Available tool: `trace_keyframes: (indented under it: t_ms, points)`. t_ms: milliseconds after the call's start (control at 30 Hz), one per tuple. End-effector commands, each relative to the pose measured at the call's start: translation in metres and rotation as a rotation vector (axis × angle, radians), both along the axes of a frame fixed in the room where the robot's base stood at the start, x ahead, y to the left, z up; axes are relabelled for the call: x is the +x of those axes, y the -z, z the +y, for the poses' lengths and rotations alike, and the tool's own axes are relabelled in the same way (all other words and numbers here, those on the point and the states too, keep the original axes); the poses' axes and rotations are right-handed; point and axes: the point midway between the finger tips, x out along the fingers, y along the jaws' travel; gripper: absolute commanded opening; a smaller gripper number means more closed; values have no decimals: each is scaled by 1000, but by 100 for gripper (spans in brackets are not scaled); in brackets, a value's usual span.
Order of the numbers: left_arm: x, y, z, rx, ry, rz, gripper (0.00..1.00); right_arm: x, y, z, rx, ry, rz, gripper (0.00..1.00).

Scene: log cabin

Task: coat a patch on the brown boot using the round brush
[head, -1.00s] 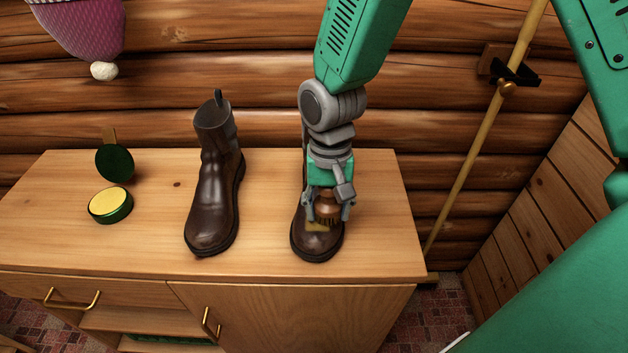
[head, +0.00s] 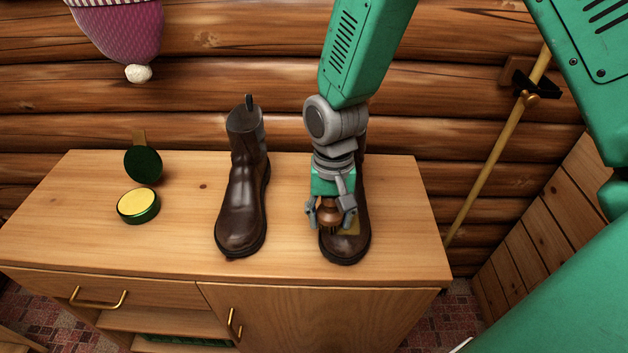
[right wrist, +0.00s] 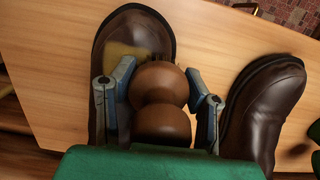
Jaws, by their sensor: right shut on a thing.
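The right-hand brown boot (head: 345,247) stands upright on the cabinet top, toe toward the front; my right arm hides part of its shaft. A dull yellow patch (head: 349,228) lies on its toe and also shows in the right wrist view (right wrist: 124,51). My right gripper (head: 331,214) is shut on the round brush (right wrist: 160,105), a brown knobbed wooden brush with bristles down. The brush is at the left side of the patch, over the boot's toe area; I cannot tell whether the bristles touch. My left gripper is not in view.
A second brown boot (head: 242,205) stands just left. Farther left are an open tin of yellow polish (head: 138,204) and its dark green lid (head: 143,165), propped up. The wooden cabinet top (head: 80,235) is clear between tin and boots. A log wall is behind.

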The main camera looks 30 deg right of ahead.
Motion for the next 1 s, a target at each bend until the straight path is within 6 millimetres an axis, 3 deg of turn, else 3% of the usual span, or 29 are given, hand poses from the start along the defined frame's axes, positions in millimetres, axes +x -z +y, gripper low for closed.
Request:
trace_keyframes:
  t_ms: [133, 800, 1000]
  points:
    - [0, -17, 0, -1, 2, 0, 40, 3, -28, -3, 0, 2, -9, 13]
    - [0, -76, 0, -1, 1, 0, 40, 5, -82, -6, -6, 0, -4, 13]
    - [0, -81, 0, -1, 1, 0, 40, 6, -86, -10, -3, -1, -4, 13]
